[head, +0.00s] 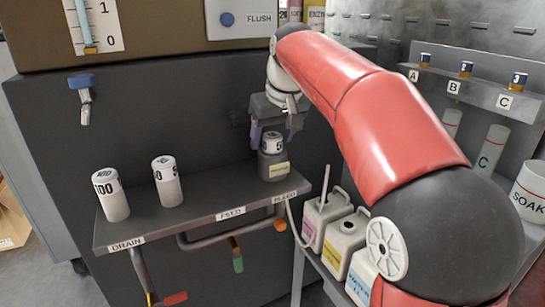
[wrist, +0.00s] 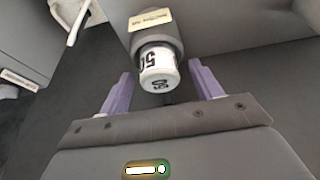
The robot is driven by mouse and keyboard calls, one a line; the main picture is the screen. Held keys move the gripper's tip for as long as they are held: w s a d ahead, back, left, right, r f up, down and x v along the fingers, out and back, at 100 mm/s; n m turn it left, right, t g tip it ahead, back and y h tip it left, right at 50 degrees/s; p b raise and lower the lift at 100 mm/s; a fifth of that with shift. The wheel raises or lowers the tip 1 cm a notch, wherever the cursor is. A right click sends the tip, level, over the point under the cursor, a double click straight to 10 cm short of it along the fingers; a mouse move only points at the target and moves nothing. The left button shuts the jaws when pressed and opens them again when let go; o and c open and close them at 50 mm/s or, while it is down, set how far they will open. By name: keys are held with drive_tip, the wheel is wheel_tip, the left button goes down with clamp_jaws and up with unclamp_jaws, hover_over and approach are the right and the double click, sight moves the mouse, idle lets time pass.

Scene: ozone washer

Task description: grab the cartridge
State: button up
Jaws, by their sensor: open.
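A white cartridge (head: 272,144) with black markings sits upright in a dark grey cup (head: 273,165) with a yellowish label, at the right end of the shelf by the BLEED label. In the wrist view the cartridge (wrist: 159,72) is marked 50, and its cup (wrist: 154,30) is behind it. In the wrist view the gripper (wrist: 161,76) has one finger on each side of the cartridge, with gaps showing. I cannot tell how far the fingertips reach down around it.
Two more white cartridges stand on the shelf (head: 195,214) to the left: one marked 100 (head: 111,195) and another (head: 167,182). Several jugs (head: 325,219) stand right of the shelf. The dark machine front (head: 190,110) rises behind the shelf.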

drive_tip(key=shift+w+f, duration=0.15)
drive_tip(key=shift+f, duration=0.3)
